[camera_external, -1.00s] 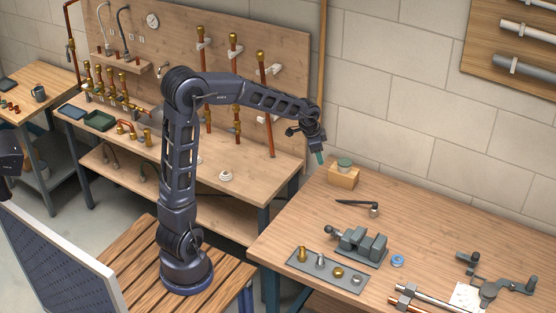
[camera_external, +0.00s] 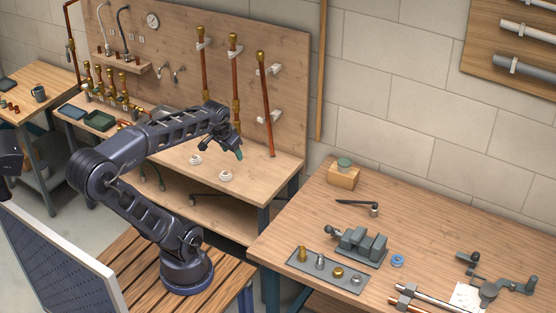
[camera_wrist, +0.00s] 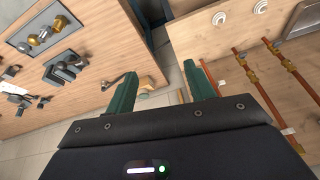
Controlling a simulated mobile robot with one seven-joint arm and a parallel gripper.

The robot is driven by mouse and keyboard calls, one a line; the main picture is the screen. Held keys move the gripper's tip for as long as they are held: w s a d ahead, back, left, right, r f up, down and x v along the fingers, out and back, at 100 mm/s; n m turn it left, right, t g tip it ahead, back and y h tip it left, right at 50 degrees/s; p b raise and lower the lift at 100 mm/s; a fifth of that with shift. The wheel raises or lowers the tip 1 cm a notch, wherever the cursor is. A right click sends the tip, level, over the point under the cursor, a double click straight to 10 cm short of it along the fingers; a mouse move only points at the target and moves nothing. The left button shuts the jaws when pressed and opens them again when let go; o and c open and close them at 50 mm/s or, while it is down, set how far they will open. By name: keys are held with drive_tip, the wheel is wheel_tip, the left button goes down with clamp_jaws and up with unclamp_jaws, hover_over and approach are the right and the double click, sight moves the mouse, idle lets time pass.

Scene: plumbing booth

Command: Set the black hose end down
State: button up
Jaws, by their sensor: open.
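My gripper (camera_external: 239,153) is above the back bench, near its front right part. Its two green fingers stand apart in the wrist view (camera_wrist: 164,82), with nothing between them. No black hose end shows in the gripper. A thin dark, bent piece (camera_external: 193,201) lies on the lower shelf under the back bench. It may be a hose, but it is too small to tell. Two short curved grey pieces (camera_external: 179,73) hang on the back board.
The back bench (camera_external: 262,165) carries two white rings (camera_external: 226,176) below copper pipes (camera_external: 265,105) on the board. The right bench (camera_external: 310,225) holds a vise (camera_external: 361,246), a fittings plate (camera_external: 312,262), a wooden block (camera_external: 343,179) and a dark-handled tool (camera_external: 357,203).

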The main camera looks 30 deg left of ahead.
drive_tip(key=s+a+f+n, duration=0.1)
drive_tip(key=s+a, duration=0.1)
drive_tip(key=s, duration=0.3)
drive_tip(key=shift+s+a+n, duration=0.25)
drive_tip(key=shift+s+n, duration=0.05)
drive_tip(key=shift+n, duration=0.1)
idle(0.9)
